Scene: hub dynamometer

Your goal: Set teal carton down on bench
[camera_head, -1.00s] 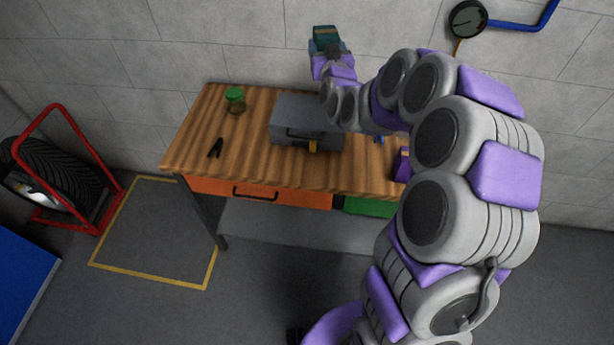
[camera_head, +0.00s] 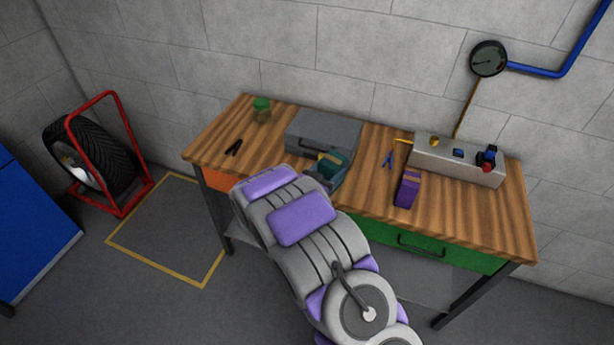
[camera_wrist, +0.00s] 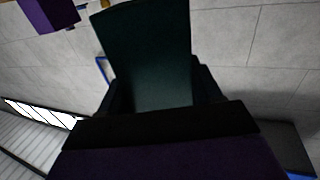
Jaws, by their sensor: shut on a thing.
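The teal carton (camera_head: 334,165) is held in my gripper (camera_head: 322,177), in front of the grey case's right side in the head view. In the wrist view the carton (camera_wrist: 150,55) fills the upper middle, dark teal, between the fingers of my gripper (camera_wrist: 158,100). My gripper is shut on it. The wooden bench (camera_head: 375,155) stands against the wall. I cannot tell whether the carton touches the bench top; my arm hides part of its underside.
A grey case (camera_head: 322,130), a green-lidded jar (camera_head: 261,110) and black pliers (camera_head: 233,147) are on the bench's left. A purple carton (camera_head: 408,188), blue pliers (camera_head: 388,159) and a grey holder block (camera_head: 455,165) are on the right. Bare wood shows at the front right.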

